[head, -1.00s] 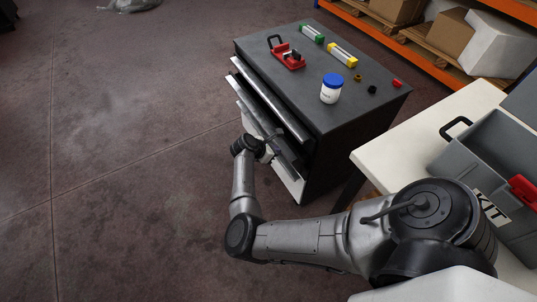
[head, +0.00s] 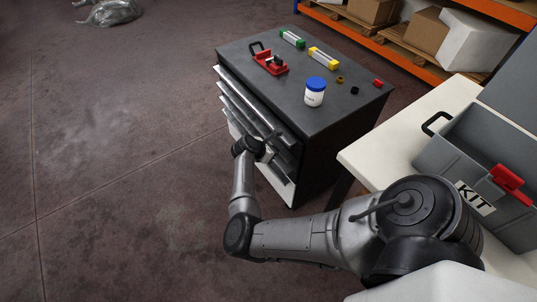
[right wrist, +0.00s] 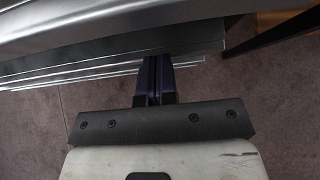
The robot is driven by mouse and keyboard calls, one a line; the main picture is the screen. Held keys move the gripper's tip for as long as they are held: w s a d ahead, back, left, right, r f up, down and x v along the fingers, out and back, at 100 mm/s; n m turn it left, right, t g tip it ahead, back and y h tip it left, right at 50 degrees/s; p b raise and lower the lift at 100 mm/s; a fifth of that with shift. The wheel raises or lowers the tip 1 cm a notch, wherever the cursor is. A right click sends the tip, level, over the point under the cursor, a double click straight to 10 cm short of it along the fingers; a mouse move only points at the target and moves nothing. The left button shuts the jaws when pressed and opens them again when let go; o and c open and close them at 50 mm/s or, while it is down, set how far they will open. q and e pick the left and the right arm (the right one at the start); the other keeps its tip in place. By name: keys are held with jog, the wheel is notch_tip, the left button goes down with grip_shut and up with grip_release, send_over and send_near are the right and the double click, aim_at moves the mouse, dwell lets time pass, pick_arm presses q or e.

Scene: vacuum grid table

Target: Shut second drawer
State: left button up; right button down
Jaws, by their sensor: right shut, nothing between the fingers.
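The dark drawer cabinet (head: 341,112) stands in the middle of the head view, its stack of metal drawer fronts (head: 252,112) facing left. Several drawer edges stick out unevenly; I cannot tell for certain which is the second drawer or how far it is out. My right gripper (head: 271,155) is at the lower part of the drawer fronts. In the right wrist view its purple fingers (right wrist: 156,72) are together and empty, with the tips up against or just under a wide metal drawer (right wrist: 110,48). Whether they touch it is unclear. My left gripper is not in view.
On the cabinet top are a red tool (head: 270,62), a blue-lidded white jar (head: 314,91), green and yellow levels and small parts. A pale table (head: 372,150) with a grey kit box (head: 455,150) stands close at right.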

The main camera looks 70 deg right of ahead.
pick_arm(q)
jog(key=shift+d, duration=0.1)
pick_arm(e)
jog(key=shift+f, duration=0.1)
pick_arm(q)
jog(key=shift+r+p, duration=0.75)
pick_arm(e)
jog(key=w+a+f+v, duration=0.1)
jog(key=f+v, duration=0.1)
jog(key=v, duration=1.1)
jog(key=shift+a, duration=0.25)
jog(key=shift+r, duration=0.1)
